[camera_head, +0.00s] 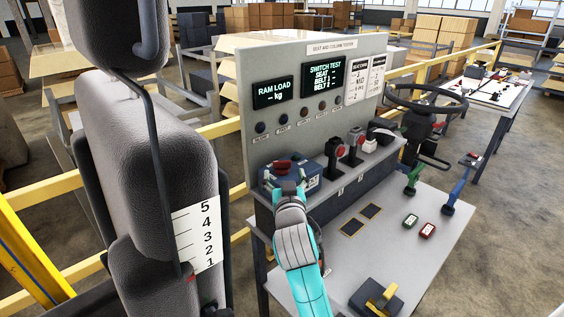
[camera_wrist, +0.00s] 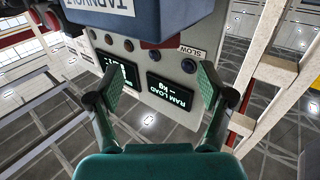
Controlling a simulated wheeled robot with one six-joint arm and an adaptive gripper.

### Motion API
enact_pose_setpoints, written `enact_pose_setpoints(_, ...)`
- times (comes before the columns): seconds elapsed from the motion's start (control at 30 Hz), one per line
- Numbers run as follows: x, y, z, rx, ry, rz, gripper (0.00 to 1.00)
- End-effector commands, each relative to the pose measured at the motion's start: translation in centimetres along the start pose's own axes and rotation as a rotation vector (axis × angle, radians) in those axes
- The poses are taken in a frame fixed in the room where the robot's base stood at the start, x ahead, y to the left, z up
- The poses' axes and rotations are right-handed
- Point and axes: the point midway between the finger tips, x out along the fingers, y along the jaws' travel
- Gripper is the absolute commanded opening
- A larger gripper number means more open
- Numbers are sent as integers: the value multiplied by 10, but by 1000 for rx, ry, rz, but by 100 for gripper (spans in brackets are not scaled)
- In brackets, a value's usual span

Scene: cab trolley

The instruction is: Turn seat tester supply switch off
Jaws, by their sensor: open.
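The grey seat and column tester panel (camera_head: 300,105) stands upright behind a shelf. A dark blue box (camera_head: 312,183) with a red part on top (camera_head: 283,167) sits at the shelf's left end; I cannot tell if this is the supply switch. In the head view my gripper (camera_head: 288,188) is in front of that box and hides part of it. In the wrist view my gripper (camera_wrist: 158,88) is open and empty, its green-padded fingers apart. The blue box (camera_wrist: 140,18) fills the top edge there, beyond the fingertips, with part of a label showing.
Two red-topped switches (camera_head: 341,150) stand right of the box. A row of small buttons (camera_head: 283,127) lies under the lit screens (camera_head: 273,91). A steering wheel (camera_head: 425,98) is at the right. A large grey seat (camera_head: 150,150) fills the left. The lower bench (camera_head: 385,235) has bare room.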

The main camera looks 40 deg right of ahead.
Motion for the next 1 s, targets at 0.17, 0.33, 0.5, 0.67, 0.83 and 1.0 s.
enact_pose_setpoints(0.17,34,0,0,0,0,1,80)
enact_pose_setpoints(0.33,58,0,0,1,0,0,80)
enact_pose_setpoints(0.5,71,0,0,1,1,-1,80)
enact_pose_setpoints(0.67,74,0,0,1,1,-2,80)
enact_pose_setpoints(0.83,74,0,0,0,1,-2,80)
enact_pose_setpoints(1.0,74,0,0,0,1,-2,42)
